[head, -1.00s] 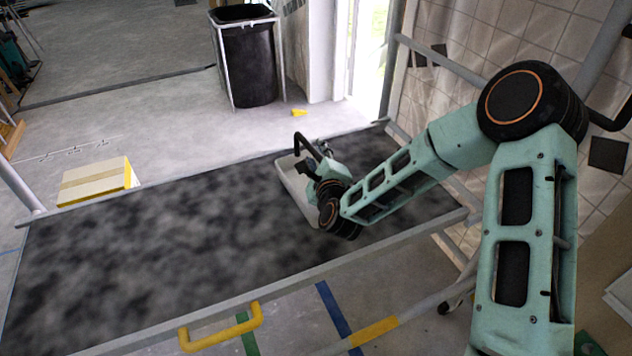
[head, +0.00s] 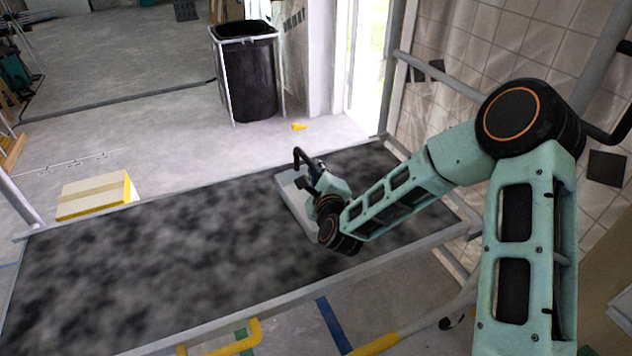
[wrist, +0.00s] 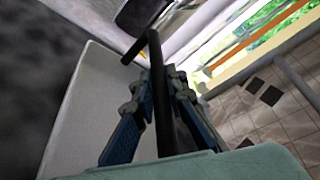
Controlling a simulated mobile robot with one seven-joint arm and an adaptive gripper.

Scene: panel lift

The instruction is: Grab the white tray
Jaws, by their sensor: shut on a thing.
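The white tray (head: 287,190) is at the right part of the dark mottled panel (head: 170,240), partly hidden by my gripper and forearm. In the wrist view the tray (wrist: 85,110) fills the left middle as a pale flat surface with a rounded corner. My gripper (wrist: 160,100) has its two blue fingers on either side of a black bar (wrist: 158,65), shut on it. The bar looks like a handle of the tray, though its joint to the tray is hidden. A black bent handle (head: 300,156) also shows in the head view. I cannot tell whether the tray touches the panel.
A yellow-edged box (head: 92,195) is beyond the panel's far left side. A black bin (head: 248,80) in a white frame stands behind. A tiled wall (head: 460,50) is at right. The panel's left part is clear.

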